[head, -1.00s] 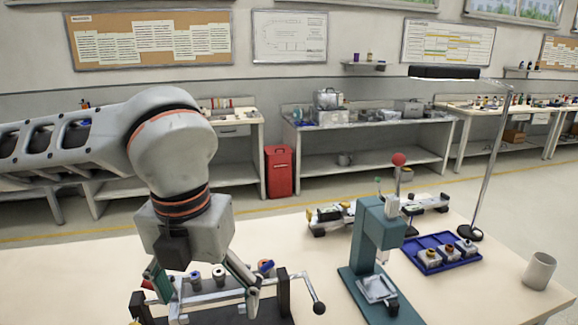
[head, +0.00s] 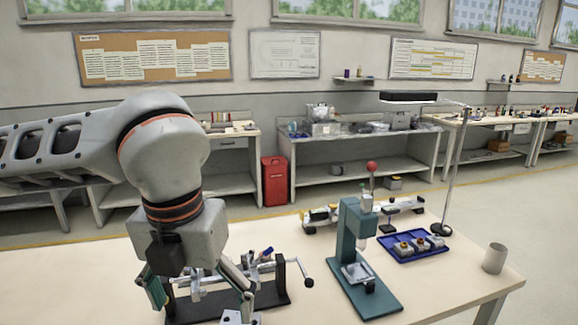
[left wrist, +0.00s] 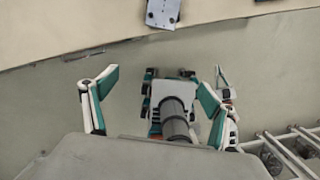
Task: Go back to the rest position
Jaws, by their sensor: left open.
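My left gripper (head: 198,298) hangs down at the near side of the workbench in the head view, its two fingers spread apart. In the left wrist view its fingers (left wrist: 155,92) are apart, with no object held between them. Beyond them are floor and a grey cylinder (left wrist: 176,122) with teal and black parts, which I cannot identify surely. The table edge crosses the top of that view.
A dark-framed fixture with a crank handle (head: 308,282) stands just behind the gripper. A teal press (head: 352,240), a blue tray (head: 388,256), a lamp (head: 454,170) and a grey cup (head: 494,258) are to the right. A small holed plate (left wrist: 163,12) lies near the table edge.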

